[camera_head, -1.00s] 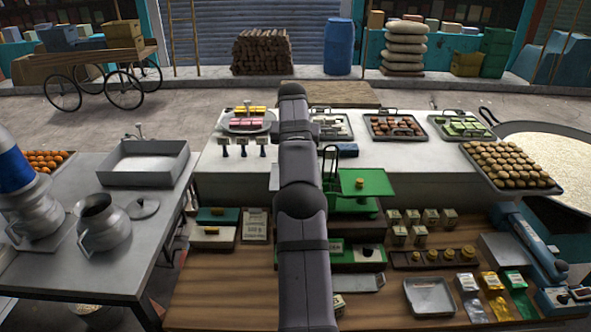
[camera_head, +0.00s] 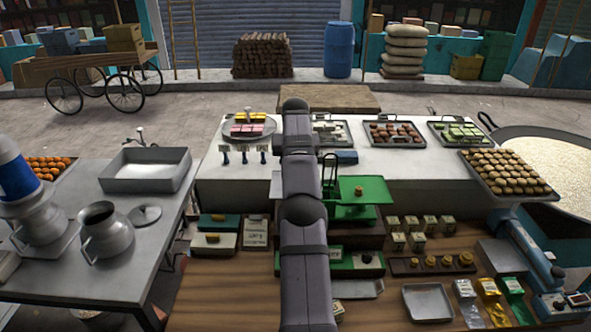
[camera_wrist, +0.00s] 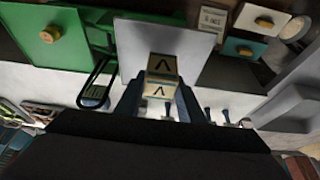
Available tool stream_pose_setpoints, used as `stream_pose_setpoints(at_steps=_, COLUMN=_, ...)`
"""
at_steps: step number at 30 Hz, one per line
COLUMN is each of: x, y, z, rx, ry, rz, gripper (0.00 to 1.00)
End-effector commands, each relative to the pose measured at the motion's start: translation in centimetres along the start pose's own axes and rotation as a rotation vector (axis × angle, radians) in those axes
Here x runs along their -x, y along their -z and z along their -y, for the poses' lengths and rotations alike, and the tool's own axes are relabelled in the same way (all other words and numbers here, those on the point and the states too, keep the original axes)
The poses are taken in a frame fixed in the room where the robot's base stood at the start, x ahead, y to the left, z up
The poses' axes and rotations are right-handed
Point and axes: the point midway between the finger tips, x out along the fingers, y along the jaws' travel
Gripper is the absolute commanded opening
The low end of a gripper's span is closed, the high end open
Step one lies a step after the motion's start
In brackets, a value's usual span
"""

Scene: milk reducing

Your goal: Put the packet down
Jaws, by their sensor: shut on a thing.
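My gripper (camera_wrist: 160,82) shows in the wrist view, its two dark fingers shut on a small cream-and-dark packet (camera_wrist: 160,91) with a printed mark. A second marked cream face (camera_wrist: 163,64) shows just beyond it; I cannot tell whether it is another side of this packet or a second packet. Behind them is the scale's grey square pan (camera_wrist: 145,40); whether the packet touches it is unclear. In the head view the green scale (camera_head: 352,212) stands at the counter's middle, with a brass weight (camera_head: 358,190) on its green plate. My arm hides the gripper and held packet there.
Several similar packets (camera_head: 398,242) stand right of the scale, behind a row of brass weights (camera_head: 430,265). Boxes (camera_head: 214,242) lie left of it. A metal tray (camera_head: 427,302) sits at front right. The wooden counter's front left is bare.

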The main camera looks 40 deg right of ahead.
Motion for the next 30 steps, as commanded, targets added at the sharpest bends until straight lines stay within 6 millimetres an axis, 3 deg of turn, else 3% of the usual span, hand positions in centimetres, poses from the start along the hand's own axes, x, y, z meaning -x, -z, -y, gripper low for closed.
stream_pose_setpoints(at_steps=12, x=-1.7, y=-0.8, z=0.0, rx=0.000, ry=0.000, rz=0.000, gripper=0.12)
stream_pose_setpoints(at_steps=29, x=-2.3, y=-1.0, z=0.0, rx=0.000, ry=0.000, rz=-0.001, gripper=0.12)
stream_pose_setpoints(at_steps=30, x=-2.2, y=-1.0, z=0.0, rx=0.000, ry=0.000, rz=-0.001, gripper=0.44)
